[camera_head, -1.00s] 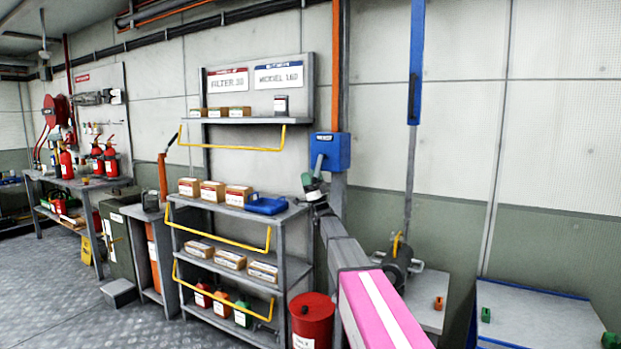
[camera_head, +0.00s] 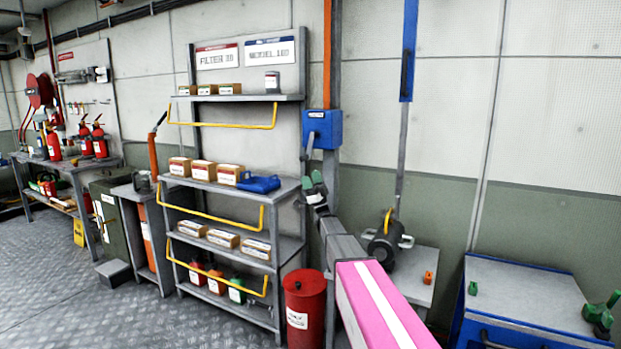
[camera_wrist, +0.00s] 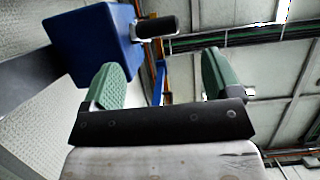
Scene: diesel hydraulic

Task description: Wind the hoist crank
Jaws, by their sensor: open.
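The hoist crank is on a blue box (camera_head: 322,128) fixed to a post on the wall. Its short crank arm (camera_head: 309,148) hangs at the box's lower left in the head view. In the wrist view the blue box (camera_wrist: 92,42) is at upper left, and a black cylindrical handle (camera_wrist: 156,27) sticks out to its right. My gripper (camera_head: 312,181), with green finger pads, is below the box and crank. It is open and empty. In the wrist view my gripper (camera_wrist: 162,68) has its fingers wide apart, with the handle beyond them and apart from them.
A grey shelf rack (camera_head: 232,190) with boxes and a blue tray (camera_head: 259,184) stands left of my arm. A red drum (camera_head: 305,305) stands close beside it. A winch-like drum (camera_head: 386,245) sits on a low cabinet at right. A blue bench (camera_head: 525,295) is farther right.

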